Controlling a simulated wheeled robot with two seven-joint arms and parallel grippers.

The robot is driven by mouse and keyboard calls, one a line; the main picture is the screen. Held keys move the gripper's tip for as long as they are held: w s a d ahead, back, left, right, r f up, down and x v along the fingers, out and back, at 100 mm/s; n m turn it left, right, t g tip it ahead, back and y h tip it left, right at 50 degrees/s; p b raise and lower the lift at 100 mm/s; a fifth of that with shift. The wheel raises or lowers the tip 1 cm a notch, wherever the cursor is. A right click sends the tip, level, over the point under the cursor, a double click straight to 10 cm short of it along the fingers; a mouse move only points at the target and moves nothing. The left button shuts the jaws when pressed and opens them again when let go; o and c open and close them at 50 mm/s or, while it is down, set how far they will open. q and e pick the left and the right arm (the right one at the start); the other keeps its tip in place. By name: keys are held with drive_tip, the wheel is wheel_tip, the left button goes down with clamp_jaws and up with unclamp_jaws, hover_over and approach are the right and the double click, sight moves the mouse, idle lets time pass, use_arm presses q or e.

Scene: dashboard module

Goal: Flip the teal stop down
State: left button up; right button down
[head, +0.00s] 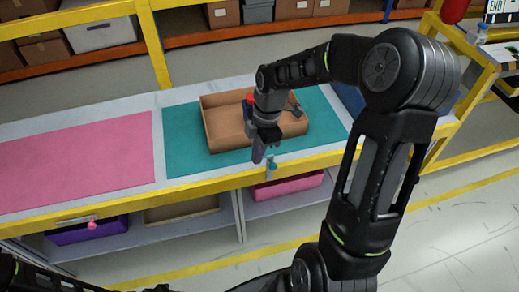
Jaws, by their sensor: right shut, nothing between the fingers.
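The teal stop (271,165) is a small teal piece on the yellow front edge of the bench, in front of the teal mat. It appears to stand up at the edge, partly close behind my gripper's tip. My right gripper (258,155) points down just left of the teal stop, shut and empty. A small gap seems to show between them, but I cannot tell whether they touch. My left gripper is out of view; only part of my left arm shows at the lower left.
An open brown box (222,137) stands on the teal mat (184,140), holding a partly hidden red and purple item (248,104). A pink mat (75,165) lies clear at the left. A pink stop (92,225) is on the left front edge. Bins (288,186) sit below.

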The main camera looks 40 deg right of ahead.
sight(267, 165)
wheel_tip(267, 165, down, 6)
drive_tip(key=d+p, duration=0.2)
drive_tip(key=shift+s+d+f, duration=0.25)
drive_tip(key=shift+s+d, duration=0.05)
drive_tip(key=shift+d, duration=0.05)
idle(0.4)
